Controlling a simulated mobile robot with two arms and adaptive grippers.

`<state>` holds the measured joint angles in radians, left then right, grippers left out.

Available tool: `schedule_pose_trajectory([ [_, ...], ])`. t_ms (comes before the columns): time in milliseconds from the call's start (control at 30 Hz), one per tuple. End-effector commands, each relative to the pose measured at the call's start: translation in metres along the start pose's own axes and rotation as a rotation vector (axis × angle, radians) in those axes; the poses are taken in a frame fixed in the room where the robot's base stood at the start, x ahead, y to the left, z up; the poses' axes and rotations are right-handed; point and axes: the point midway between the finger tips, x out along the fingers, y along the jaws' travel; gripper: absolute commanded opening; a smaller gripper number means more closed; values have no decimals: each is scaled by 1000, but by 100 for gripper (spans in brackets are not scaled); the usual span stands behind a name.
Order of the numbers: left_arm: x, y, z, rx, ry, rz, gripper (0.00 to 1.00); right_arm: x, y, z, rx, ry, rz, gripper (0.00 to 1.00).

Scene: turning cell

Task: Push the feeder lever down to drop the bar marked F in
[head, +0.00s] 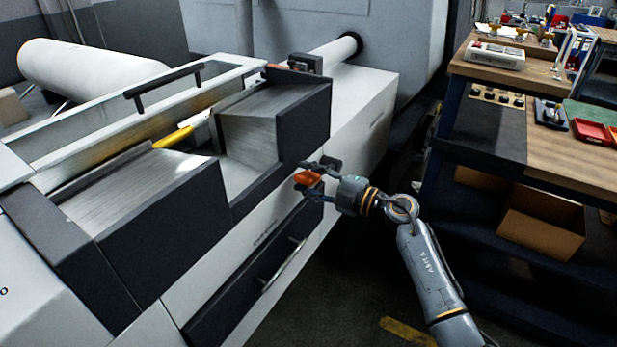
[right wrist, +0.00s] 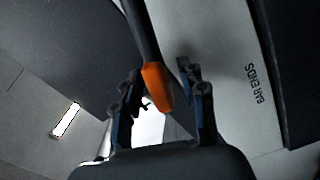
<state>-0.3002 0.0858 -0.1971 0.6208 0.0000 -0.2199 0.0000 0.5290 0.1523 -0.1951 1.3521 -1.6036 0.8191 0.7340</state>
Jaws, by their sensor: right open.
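The feeder lever is a dark rod with an orange tip (head: 306,178), at the front side of the bar feeder (head: 290,125). My right gripper (head: 313,177) is open, with its fingers around the orange tip. In the right wrist view the orange tip (right wrist: 157,86) lies between the two open fingers (right wrist: 162,80), with a gap on the right; contact on the left cannot be told. The dark lever rod (right wrist: 141,30) runs up from it. Grey bars (head: 140,188) lie in the feeder's trays; I cannot read an F mark on any. My left gripper is out of view.
A workbench (head: 555,150) with red trays (head: 590,130) and a cardboard box (head: 541,222) stands at right. Floor shows between bench and feeder.

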Motion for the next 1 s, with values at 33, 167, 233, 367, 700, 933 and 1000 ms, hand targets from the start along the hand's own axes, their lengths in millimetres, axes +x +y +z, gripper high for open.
schedule_pose_trajectory([
  [33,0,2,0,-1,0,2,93,1,0,0,0,0,0,42],
  [167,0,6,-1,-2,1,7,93,1,0,0,0,0,0,42],
  [233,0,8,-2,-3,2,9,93,1,0,0,0,0,1,42],
  [367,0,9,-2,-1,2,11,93,1,0,0,0,1,1,19],
  [700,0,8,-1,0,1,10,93,1,0,0,0,1,0,0],
  [933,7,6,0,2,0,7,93,1,-9,0,-38,1,-2,0],
  [1000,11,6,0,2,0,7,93,1,-15,1,-68,1,-2,0],
])
